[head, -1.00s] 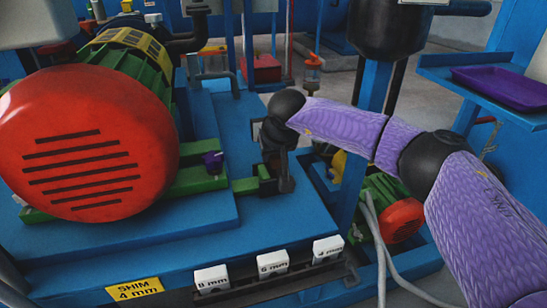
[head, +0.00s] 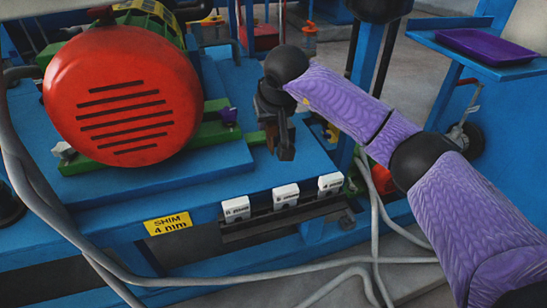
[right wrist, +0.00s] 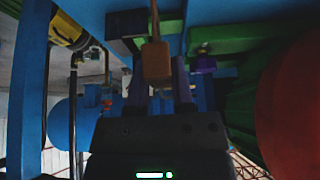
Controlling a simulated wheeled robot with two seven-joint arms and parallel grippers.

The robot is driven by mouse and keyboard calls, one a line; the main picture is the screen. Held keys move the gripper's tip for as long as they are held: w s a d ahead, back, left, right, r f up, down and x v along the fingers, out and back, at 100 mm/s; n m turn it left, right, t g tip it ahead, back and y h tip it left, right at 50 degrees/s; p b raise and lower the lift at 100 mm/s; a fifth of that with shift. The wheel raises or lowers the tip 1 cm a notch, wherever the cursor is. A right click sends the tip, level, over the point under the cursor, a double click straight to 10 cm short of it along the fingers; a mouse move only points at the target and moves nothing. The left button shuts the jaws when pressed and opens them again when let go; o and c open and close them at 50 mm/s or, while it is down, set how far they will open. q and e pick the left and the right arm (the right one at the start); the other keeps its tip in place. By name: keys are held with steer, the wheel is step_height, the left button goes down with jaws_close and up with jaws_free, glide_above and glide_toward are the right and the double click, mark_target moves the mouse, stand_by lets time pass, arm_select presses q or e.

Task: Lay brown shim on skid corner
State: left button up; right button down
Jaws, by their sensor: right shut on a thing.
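My right gripper (head: 284,148) points down over the blue skid (head: 200,212), to the right of the red motor end cover. It is shut on the brown shim (right wrist: 157,62), which shows between the two fingers in the right wrist view (right wrist: 160,82). In the head view the shim is hard to tell from the dark fingers. I cannot tell whether it touches the skid. My left gripper is not in view.
The red motor cover (head: 123,95) stands on a green base with a purple piece (head: 229,115). White labelled blocks (head: 285,195) sit in a rack along the skid's front, beside a yellow "SHIM 4 mm" sign (head: 168,224). Grey hoses cross the front. A purple tray (head: 488,46) is at right.

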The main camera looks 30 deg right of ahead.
mark_target(270, 142)
step_height(270, 142, down, 6)
steer(key=b, duration=0.2)
steer(key=shift+b, duration=0.35)
steer(key=shift+r, duration=0.25)
steer(key=shift+f, duration=0.1)
steer(key=shift+c, duration=2.4)
jaws_free()
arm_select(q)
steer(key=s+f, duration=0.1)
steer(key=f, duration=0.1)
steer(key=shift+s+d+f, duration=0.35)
